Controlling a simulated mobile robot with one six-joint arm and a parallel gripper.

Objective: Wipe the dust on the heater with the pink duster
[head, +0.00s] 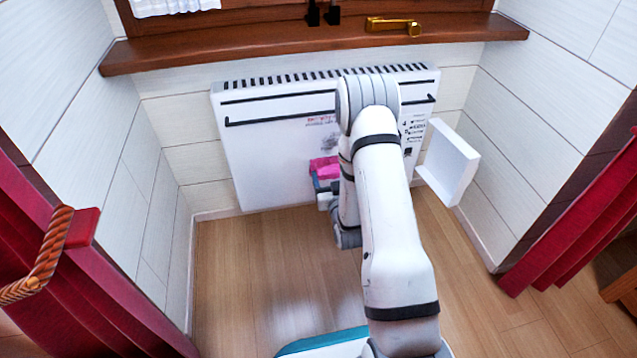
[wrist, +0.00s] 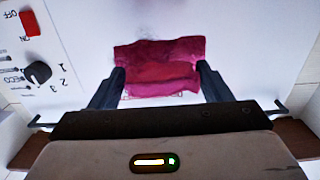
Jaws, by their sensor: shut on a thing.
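The white heater (head: 270,150) hangs on the wall below the window sill, with a slotted top. A grey dust smudge (head: 329,143) shows on its front, beside my arm. The pink duster (head: 324,166) is just below that smudge, in my gripper (head: 326,184). In the wrist view my gripper's (wrist: 160,76) two dark fingers are at either side of the crumpled duster (wrist: 160,52), shut on it. The duster is at the heater's front (wrist: 75,50); I cannot tell whether it touches. Faint dark dust (wrist: 148,46) shows around its upper edge. My arm hides part of the heater.
A white flap (head: 450,162) stands open at the heater's right. Controls include a black knob (wrist: 38,72) and a red switch (wrist: 30,22). A wooden sill (head: 250,48) juts out above. Red curtains (head: 75,290) hang at both sides. The wooden floor (head: 250,260) is clear at left.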

